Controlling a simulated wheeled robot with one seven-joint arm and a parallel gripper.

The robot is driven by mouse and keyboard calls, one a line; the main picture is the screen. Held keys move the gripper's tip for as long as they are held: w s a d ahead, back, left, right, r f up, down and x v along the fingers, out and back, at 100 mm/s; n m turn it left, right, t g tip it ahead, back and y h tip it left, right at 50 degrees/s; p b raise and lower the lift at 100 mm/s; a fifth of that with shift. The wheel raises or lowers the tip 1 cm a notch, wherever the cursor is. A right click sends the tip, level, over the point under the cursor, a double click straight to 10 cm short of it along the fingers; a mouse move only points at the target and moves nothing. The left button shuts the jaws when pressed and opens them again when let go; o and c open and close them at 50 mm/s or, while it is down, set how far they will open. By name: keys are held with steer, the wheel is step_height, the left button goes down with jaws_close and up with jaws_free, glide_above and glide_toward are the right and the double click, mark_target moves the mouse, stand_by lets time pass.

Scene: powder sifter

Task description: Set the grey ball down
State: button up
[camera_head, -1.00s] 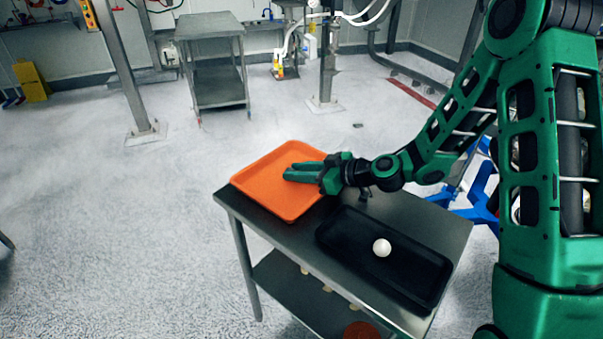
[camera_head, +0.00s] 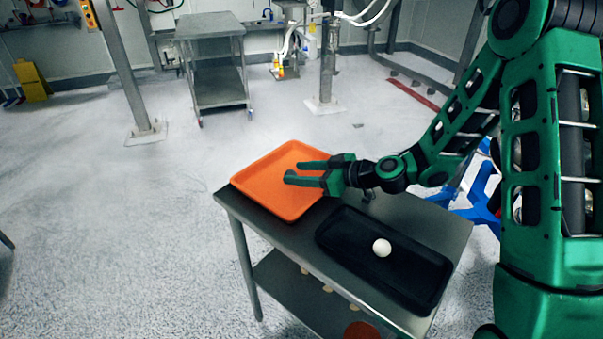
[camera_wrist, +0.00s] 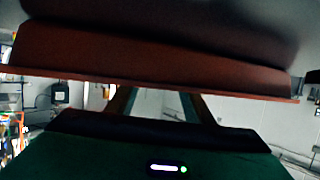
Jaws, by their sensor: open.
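A pale, nearly white ball (camera_head: 382,248) rests in the black tray (camera_head: 340,252) on the metal table. No other ball shows, so I cannot tell whether this is the grey one. My gripper (camera_head: 293,172) is open over the orange tray (camera_head: 258,178), its two fingers apart and pointing left. No ball is visible between the fingers, and the tray floor beyond them looks bare. In the wrist view, a dark reddish tray wall (camera_wrist: 150,58) spans the upper part, and my fingers run partly hidden behind it.
The metal table (camera_head: 282,238) holds both trays side by side, with a narrow bare strip between them. A round orange-brown thing (camera_head: 360,331) sits below on the lower shelf. A steel cart (camera_head: 212,62) stands farther back, with open floor between.

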steer(key=v, duration=1.1)
